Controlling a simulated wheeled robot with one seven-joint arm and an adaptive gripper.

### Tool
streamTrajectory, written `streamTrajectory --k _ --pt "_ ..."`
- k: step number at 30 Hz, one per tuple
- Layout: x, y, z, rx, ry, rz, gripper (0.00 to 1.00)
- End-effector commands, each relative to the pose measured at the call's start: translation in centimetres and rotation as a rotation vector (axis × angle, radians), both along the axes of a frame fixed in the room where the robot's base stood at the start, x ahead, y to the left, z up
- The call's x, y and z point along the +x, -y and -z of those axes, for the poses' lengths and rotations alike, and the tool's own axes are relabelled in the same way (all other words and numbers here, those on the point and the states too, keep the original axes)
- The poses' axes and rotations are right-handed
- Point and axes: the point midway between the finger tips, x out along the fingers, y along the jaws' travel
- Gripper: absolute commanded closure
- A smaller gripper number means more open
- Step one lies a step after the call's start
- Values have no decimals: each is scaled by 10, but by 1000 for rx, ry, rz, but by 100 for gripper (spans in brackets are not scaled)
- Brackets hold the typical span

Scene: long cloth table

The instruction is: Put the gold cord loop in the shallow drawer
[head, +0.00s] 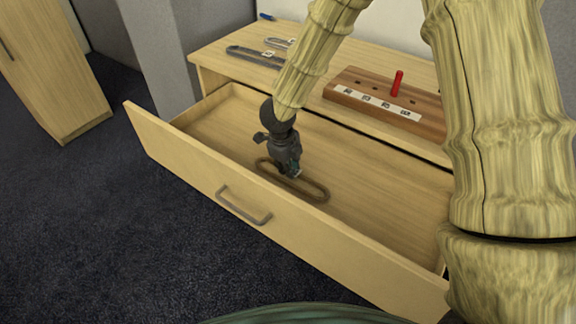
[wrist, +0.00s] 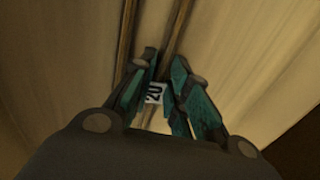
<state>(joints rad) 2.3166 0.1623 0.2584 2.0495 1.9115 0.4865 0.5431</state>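The gold cord loop (head: 314,194) is a long narrow brown-gold oval inside the open shallow drawer (head: 400,252). It lies level, at or just above the drawer floor; I cannot tell if it touches. My gripper (head: 294,174) points down into the drawer at the loop's far strand. In the wrist view the fingers (wrist: 164,72) are close together on either side of one strand, with a small white tag between them. The loop's other strand (wrist: 125,35) runs free to the left. The gripper looks shut on the tagged strand.
On the tabletop above the drawer lie grey loops (head: 252,56) with tags, and a wooden peg block (head: 348,78) with a red peg (head: 397,83). The drawer front with its handle (head: 243,207) stands out over dark carpet. A wooden cabinet (head: 50,60) stands at left.

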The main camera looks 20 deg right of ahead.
Motion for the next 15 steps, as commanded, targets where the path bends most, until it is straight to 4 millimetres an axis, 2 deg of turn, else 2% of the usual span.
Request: streamTrajectory --k 2,11,15 --pt "0 0 0 0 0 0 66" --pt "0 0 -1 0 0 0 66" --pt "0 -1 -8 1 2 0 66"
